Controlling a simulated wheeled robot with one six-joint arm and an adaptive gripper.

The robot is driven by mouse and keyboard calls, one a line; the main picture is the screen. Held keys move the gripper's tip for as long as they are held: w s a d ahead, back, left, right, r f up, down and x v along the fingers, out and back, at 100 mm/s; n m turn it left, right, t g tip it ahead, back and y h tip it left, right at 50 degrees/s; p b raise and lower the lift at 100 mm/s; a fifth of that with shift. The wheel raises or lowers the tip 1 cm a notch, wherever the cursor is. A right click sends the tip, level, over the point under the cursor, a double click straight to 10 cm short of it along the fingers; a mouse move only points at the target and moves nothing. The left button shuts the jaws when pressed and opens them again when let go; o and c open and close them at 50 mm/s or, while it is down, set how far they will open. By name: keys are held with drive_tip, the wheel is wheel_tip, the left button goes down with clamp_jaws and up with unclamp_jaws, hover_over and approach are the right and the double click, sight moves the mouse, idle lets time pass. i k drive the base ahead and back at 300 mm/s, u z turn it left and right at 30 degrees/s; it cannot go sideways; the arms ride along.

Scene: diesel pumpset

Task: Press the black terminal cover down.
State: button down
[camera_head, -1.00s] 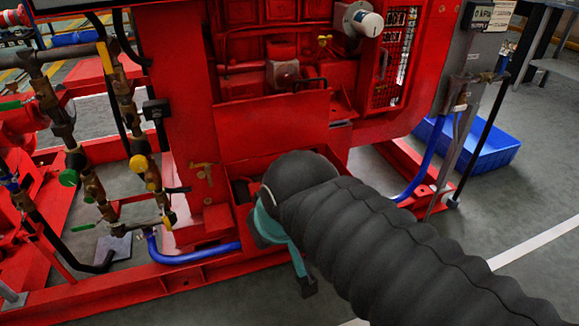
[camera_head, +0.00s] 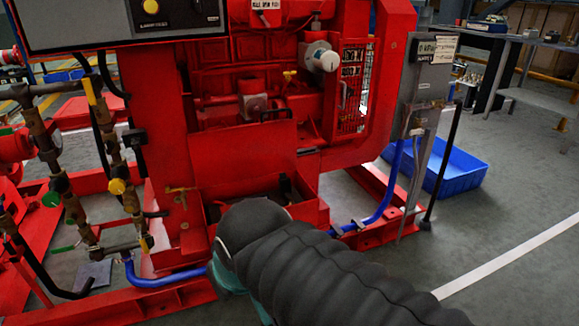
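A red open-topped box (camera_head: 312,211) sits low on the red pumpset, with a raised red panel (camera_head: 240,155) behind it. A small dark item (camera_head: 286,187) shows inside the box. It may be the black terminal cover, but it is too small and dark to tell, and whether it is up or down cannot be seen. My arm in its black ribbed sleeve reaches in from the lower right and hides the front of the box. Only a teal part of my gripper (camera_head: 226,279) shows, in front of the box; its fingertips are hidden.
Brown pipes with valves (camera_head: 58,180) stand at the left. A blue hose (camera_head: 165,278) runs along the red base frame. A grey electrical box (camera_head: 430,65) on a post and a blue tray (camera_head: 455,172) are at the right.

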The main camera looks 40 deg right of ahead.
sight(284, 183)
drive_tip(key=z, duration=0.75)
drive_tip(key=i, duration=0.9)
drive_tip(key=z, duration=0.4)
